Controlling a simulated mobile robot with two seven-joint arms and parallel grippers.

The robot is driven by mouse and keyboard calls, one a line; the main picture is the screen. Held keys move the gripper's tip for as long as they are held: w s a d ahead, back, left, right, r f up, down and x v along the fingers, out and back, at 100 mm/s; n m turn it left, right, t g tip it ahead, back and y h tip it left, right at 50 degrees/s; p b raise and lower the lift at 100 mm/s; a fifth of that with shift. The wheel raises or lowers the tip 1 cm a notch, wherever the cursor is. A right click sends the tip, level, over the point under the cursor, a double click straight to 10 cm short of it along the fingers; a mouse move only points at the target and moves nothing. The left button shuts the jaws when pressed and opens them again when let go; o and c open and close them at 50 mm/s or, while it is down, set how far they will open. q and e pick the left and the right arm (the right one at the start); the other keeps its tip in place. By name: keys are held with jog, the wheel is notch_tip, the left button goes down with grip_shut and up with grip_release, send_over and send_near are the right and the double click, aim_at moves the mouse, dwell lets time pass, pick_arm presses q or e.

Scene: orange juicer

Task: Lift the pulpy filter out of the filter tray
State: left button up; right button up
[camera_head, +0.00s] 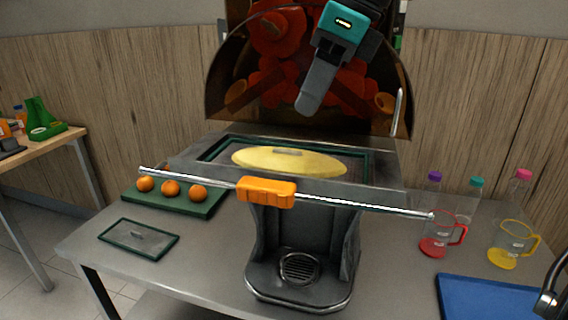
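The pulpy filter (250,158) is covered by a flat mound of yellow pulp, with a small grey handle (287,151) on top. It lies in the green-rimmed filter tray (366,165) of the juicer (300,225). My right gripper (306,106), teal with dark grey fingers, hangs above and slightly right of the filter handle, apart from it. Its fingers overlap in this view, so their opening cannot be judged. Nothing shows in its grip. My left gripper is out of view.
A white bar with an orange block (267,192) crosses the juicer's front. A second green-rimmed filter (139,238) lies on the table at left, near a green board (210,207) with oranges. Jugs (437,240) and a blue tray (490,300) stand right. The juicer's dark cover (226,100) rises behind.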

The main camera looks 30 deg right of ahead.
aim_at(287, 150)
jog(key=b+x, duration=0.1)
jog(key=x, duration=0.7)
jog(key=shift+a+f, duration=0.1)
jog(key=shift+f, duration=0.2)
grip_shut()
